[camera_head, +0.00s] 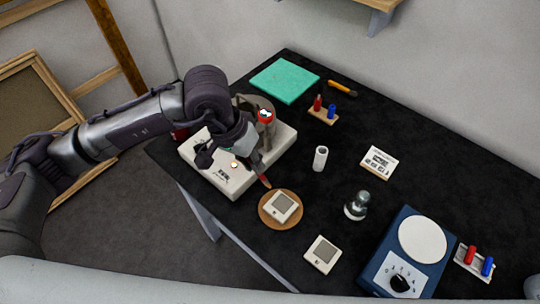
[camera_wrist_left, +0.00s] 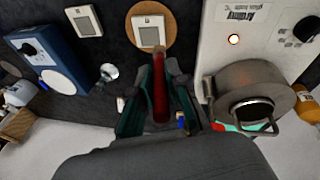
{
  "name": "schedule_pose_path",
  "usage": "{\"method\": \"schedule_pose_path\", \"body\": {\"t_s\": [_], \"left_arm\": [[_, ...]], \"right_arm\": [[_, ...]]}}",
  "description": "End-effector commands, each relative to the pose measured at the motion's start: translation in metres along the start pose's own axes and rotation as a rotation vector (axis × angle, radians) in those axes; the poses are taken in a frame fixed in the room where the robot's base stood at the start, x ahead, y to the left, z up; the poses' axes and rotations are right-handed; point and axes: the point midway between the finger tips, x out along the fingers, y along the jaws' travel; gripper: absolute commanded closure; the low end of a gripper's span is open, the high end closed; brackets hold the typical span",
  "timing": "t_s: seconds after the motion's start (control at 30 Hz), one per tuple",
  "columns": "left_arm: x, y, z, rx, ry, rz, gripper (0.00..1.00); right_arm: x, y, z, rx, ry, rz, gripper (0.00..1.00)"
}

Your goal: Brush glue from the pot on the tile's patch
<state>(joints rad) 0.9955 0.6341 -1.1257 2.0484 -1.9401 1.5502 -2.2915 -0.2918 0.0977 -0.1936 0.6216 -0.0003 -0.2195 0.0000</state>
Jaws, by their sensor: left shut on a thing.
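My left gripper (camera_head: 262,170) is shut on a brush with a red handle (camera_wrist_left: 160,95). The brush points down, with its tip end close to the near edge of a round cork disc (camera_wrist_left: 137,37). A cream tile with a grey square patch (camera_head: 284,206) lies on the disc; in the wrist view the tile (camera_wrist_left: 150,22) is just beyond the brush end. I cannot tell whether the brush touches anything or carries glue. The grey metal pot (camera_wrist_left: 235,80) stands on the white hotplate (camera_head: 222,176); my arm partly hides it in the head view. My right gripper is out of view.
A second tile (camera_head: 322,254) lies near the front edge. A glass vessel (camera_head: 356,205), white cylinder (camera_head: 320,158) and blue device (camera_head: 412,260) stand to the right. A green mat (camera_head: 284,80) and small rack (camera_head: 323,116) are at the back. Black table between is clear.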

Motion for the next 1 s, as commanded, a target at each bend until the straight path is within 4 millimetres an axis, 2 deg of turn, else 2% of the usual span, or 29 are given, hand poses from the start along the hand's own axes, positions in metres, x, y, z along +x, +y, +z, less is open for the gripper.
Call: {"method": "schedule_pose_path", "body": {"t_s": [0.03, 0.1, 0.2, 0.43, 0.7, 1.0], "left_arm": [[-0.001, 0.015, -0.003, 0.029, -0.026, 0.045, 1.0], [0.002, 0.026, -0.003, 0.058, -0.05, 0.083, 1.0], [0.007, 0.031, -0.003, 0.074, -0.064, 0.103, 1.0], [0.028, 0.026, 0.002, 0.074, -0.067, 0.102, 1.0], [0.052, 0.02, 0.006, 0.074, -0.065, 0.101, 1.0], [0.062, 0.017, 0.007, 0.074, -0.063, 0.1, 1.0]], "right_arm": [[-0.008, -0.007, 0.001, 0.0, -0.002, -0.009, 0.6], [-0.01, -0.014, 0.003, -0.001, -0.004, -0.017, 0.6], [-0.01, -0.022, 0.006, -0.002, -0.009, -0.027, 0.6], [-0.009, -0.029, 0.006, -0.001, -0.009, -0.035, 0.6], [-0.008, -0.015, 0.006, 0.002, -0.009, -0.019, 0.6], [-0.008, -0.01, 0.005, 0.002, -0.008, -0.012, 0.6]]}}
